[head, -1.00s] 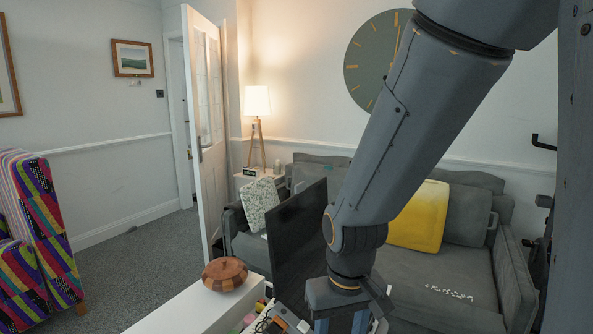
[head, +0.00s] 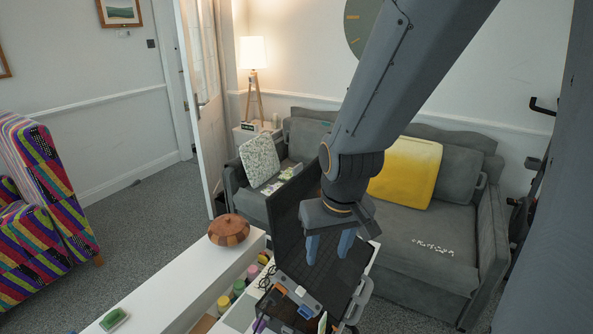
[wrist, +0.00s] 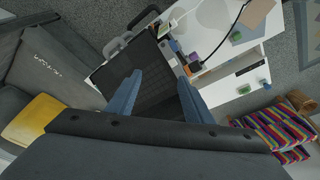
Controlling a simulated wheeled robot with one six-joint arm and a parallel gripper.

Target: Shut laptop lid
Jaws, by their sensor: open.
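The laptop stands open on the white table. Its dark lid (head: 287,212) is raised and upright on the left side of my gripper in the head view. Its dark base (head: 338,275), with a grey carry handle (head: 360,301) at the edge, lies below. My gripper (head: 329,248) is open and empty, with blue fingers pointing down over the base. In the wrist view the dark base (wrist: 150,82) shows between and beyond my spread fingers (wrist: 158,97). My arm and gripper hide part of the lid and base in the head view.
Craft clutter, including a grey and orange tool (head: 297,300) and a black cable (head: 268,278), lies close to the laptop. A round wooden box (head: 229,231) sits on the white surface. A grey sofa (head: 430,240) stands behind, with a yellow cushion (head: 405,172).

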